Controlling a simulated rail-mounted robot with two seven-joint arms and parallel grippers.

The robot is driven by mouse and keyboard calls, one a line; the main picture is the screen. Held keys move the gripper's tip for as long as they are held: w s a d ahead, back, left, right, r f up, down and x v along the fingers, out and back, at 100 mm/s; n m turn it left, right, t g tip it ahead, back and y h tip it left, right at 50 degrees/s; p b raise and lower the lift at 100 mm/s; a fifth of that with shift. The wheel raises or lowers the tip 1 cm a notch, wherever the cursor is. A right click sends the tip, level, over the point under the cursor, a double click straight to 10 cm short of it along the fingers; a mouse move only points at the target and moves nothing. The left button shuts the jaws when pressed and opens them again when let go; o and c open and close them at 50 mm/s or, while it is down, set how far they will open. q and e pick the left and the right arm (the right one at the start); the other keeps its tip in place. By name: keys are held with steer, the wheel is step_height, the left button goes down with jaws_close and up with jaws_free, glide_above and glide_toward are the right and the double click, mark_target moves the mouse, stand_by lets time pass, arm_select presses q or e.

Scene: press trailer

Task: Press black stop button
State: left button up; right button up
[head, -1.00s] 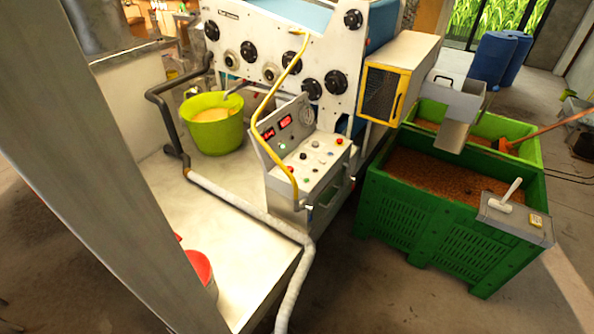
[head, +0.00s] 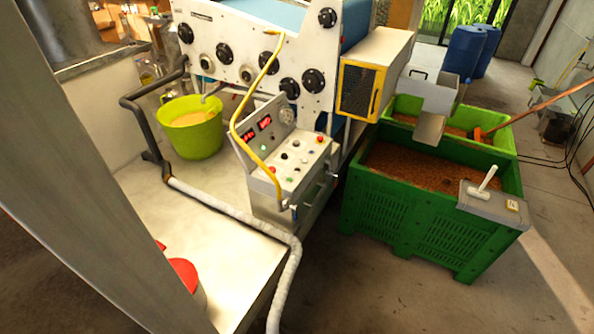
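The control panel (head: 290,165) is a light grey box on the front of the white press, near the middle of the head view. Its sloping top carries several small buttons and knobs. Two dark ones show, one at the panel's middle (head: 284,156) and one farther back (head: 296,143). They are too small to tell which is the black stop button. A red button (head: 320,139) is at the back right corner and another red one (head: 272,168) at the left edge. A yellow bent rail (head: 243,130) passes in front of the panel's left side. Neither gripper is in view.
A grey post (head: 85,180) crosses the left side. A hose (head: 230,211) runs over the pale platform (head: 215,250), with a yellow-green bucket (head: 191,130) behind. Green crates (head: 430,235) stand right of the press. Floor (head: 370,300) before the panel and crates looks clear.

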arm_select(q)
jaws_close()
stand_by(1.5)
